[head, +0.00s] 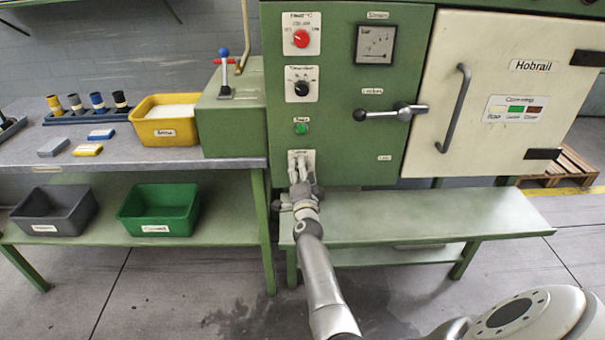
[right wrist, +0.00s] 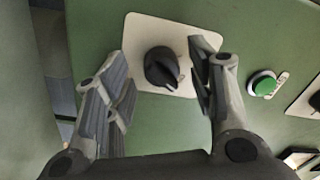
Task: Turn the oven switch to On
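A black rotary knob (right wrist: 163,67) on a white plate (right wrist: 143,31) shows in the right wrist view, its ridge slanting toward the lower right. My right gripper (right wrist: 163,75) is open, with one finger on each side of the knob and gaps showing between. In the head view my right gripper (head: 300,178) covers most of the lowest white plate (head: 301,155) on the green panel, hiding the knob. Higher up are a red knob (head: 301,38) and a black knob (head: 301,89) on white plates. Their small labels are hard to read. My left gripper is not in view.
A green button (head: 301,128) sits above the gripper; it also shows in the right wrist view (right wrist: 263,84). A lever handle (head: 390,112) sticks out at right, beside the cream door (head: 490,60). A green bench (head: 440,216) lies below, and a table with a yellow bin (head: 166,131) stands left.

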